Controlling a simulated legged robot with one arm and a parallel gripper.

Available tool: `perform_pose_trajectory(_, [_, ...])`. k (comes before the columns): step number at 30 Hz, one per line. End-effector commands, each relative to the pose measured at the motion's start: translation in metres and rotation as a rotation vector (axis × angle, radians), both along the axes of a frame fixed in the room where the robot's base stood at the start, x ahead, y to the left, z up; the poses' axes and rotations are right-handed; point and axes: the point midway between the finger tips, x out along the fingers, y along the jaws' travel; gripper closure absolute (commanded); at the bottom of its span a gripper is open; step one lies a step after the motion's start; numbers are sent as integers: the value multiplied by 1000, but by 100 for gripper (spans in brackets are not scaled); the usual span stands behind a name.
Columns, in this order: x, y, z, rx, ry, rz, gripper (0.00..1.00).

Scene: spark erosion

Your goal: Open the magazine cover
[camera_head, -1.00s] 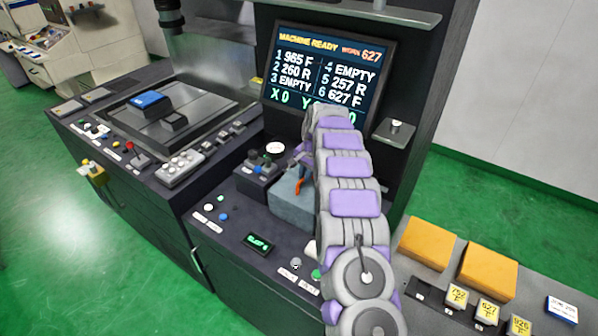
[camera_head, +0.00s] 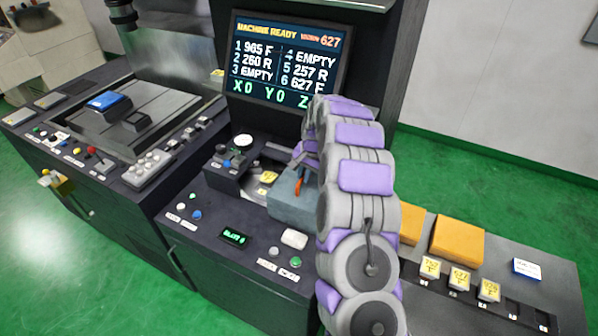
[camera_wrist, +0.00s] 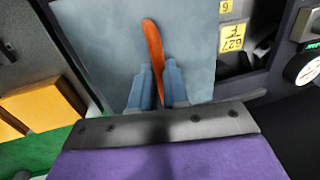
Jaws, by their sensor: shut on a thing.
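The magazine cover (camera_head: 290,208) is a blue-grey block-like lid on the console in front of the screen, with an orange handle (camera_head: 298,187). It stands partly open, with a gap at its left showing a yellow-labelled item (camera_head: 268,177) inside. In the wrist view the cover (camera_wrist: 105,40) is a flat grey-blue panel, and the orange handle (camera_wrist: 153,45) runs between my fingers. My gripper (camera_wrist: 158,82) is shut on the handle. The fingers are partly hidden by my arm in the head view. Labels reading 627 and 6 (camera_wrist: 232,38) show beside the cover's edge.
The screen (camera_head: 285,60) reads MACHINE READY, WORK 627. A knob box (camera_head: 228,165) stands left of the opening. A white block (camera_head: 295,239) and buttons lie in front of the cover. At right, a shelf holds orange blocks (camera_head: 457,240) and labelled pieces (camera_head: 460,279).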

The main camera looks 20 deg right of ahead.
Motion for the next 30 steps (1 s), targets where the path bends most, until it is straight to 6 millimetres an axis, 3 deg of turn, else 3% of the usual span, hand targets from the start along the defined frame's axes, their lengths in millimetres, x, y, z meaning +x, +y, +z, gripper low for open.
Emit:
perform_pose_trajectory(10, [-2,0,-2,1,7,2,100])
perform_pose_trajectory(11, [-2,0,-2,1,7,2,85])
perform_pose_trajectory(19, [-1,-1,-1,1,3,1,60])
perform_pose_trajectory(30, [-2,-3,9,1,-1,0,60])
